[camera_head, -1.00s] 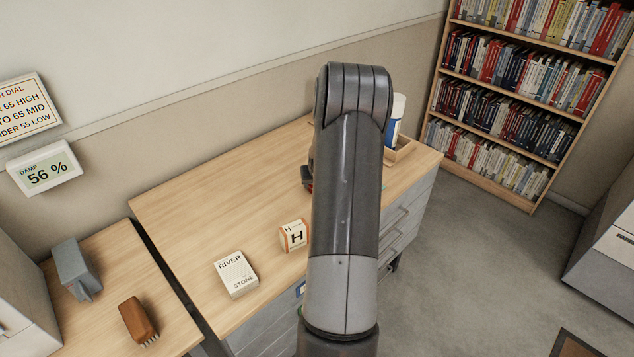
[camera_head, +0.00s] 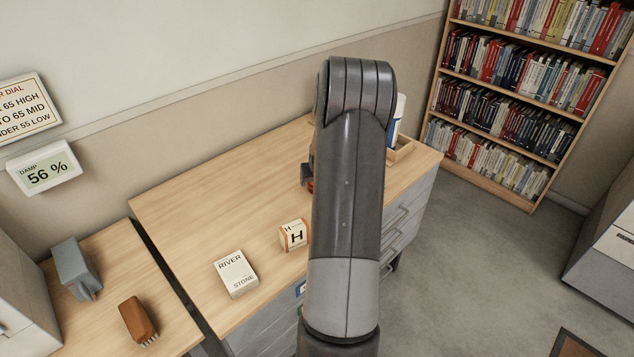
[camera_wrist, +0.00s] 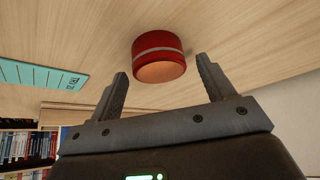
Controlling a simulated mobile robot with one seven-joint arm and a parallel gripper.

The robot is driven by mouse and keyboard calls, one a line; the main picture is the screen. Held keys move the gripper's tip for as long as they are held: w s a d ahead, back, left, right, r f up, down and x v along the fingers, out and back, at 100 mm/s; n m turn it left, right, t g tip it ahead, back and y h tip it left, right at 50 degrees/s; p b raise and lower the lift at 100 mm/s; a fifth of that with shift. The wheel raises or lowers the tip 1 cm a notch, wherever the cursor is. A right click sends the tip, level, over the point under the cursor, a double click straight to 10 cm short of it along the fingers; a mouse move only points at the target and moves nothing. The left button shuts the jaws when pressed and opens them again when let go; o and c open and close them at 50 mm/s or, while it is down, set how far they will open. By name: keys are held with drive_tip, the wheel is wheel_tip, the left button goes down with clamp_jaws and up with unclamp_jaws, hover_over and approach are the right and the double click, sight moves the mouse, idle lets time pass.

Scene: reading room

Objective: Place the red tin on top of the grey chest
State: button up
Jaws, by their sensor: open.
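The red tin (camera_wrist: 158,45), with a pale band round it, stands on a wooden top in the wrist view. My gripper (camera_wrist: 161,70) is open, its two fingers apart with the tin ahead of and between their tips. Nothing is held. In the head view a small red patch, likely the tin (camera_head: 310,186), shows beside my gripper's edge; my arm hides the rest. A grey cabinet (camera_head: 603,245) stands at the right edge, and a grey drawer unit (camera_head: 408,215) carries the wooden top. I cannot tell which is the grey chest.
A white RIVER STONE box (camera_head: 236,274) and an H box (camera_head: 293,236) stand near the front edge. A blue and white bottle in a wooden tray (camera_head: 402,151) is behind my arm. A teal card (camera_wrist: 38,74) lies left of the tin. Bookshelves stand at the back right.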

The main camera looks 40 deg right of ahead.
drive_tip(key=v, duration=1)
drive_tip(key=s+a+r+n, duration=0.1)
drive_tip(key=a+r, duration=0.4)
drive_tip(key=a, duration=0.3)
drive_tip(key=s+a+r+n+y, duration=0.1)
drive_tip(key=a+r, duration=0.4)
drive_tip(key=a, duration=0.3)
drive_tip(key=s+a+r+n, duration=0.15)
drive_tip(key=a+r, duration=0.25)
drive_tip(key=a, duration=0.4)
drive_tip(key=s+a+r+n+y, duration=0.2)
drive_tip(key=s+a+r+n, duration=0.1)
drive_tip(key=s+a, duration=1.3)
drive_tip(key=shift+s+a+r+t, duration=0.3)
drive_tip(key=shift+a+r, duration=0.1)
drive_tip(key=shift+r, duration=0.35)
